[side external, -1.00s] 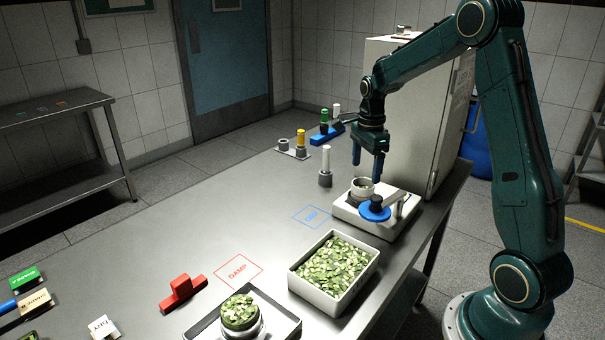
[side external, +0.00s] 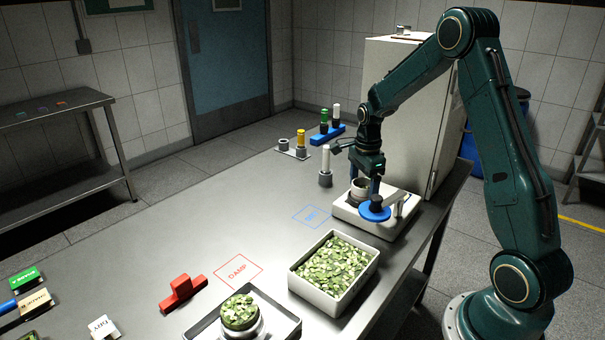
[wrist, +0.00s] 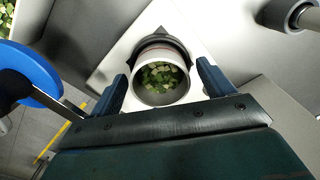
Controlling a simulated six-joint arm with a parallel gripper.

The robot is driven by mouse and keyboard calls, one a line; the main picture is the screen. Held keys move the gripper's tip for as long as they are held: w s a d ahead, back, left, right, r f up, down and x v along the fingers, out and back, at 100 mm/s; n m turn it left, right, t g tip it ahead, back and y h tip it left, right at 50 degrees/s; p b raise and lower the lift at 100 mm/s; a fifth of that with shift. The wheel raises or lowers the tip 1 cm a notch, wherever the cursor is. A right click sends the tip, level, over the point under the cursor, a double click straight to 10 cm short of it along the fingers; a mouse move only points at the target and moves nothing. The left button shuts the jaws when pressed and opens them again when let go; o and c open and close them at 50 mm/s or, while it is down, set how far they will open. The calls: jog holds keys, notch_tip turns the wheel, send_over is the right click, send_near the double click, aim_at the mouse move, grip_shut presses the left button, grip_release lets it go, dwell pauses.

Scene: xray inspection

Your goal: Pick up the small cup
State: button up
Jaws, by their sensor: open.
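The small cup (side external: 360,184) is a pale, round cup on the white device (side external: 395,225). In the wrist view the cup (wrist: 160,92) holds green and pale flakes and sits upright against a dark grey holder (wrist: 161,41). My gripper (side external: 364,180) is low at the cup, with a finger on either side of it. In the wrist view my gripper (wrist: 158,84) is open, its two blue fingers left and right of the cup with gaps showing. The far finger is partly hidden in the side view.
A blue disc (side external: 374,211) is mounted on the device close to the gripper. A grey post with a white top (side external: 325,165) stands to the left. A white tub of green flakes (side external: 318,297) is in front. A tall pale cabinet (side external: 405,110) stands behind.

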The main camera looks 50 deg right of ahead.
jog(key=shift+f, duration=0.1)
dwell(0.4)
jog(key=c, duration=1.1)
jog(key=shift+o, duration=0.2)
jog(key=shift+r, duration=0.2)
notch_tip(320, 180, up, 20)
jog(key=shift+f, duration=0.15)
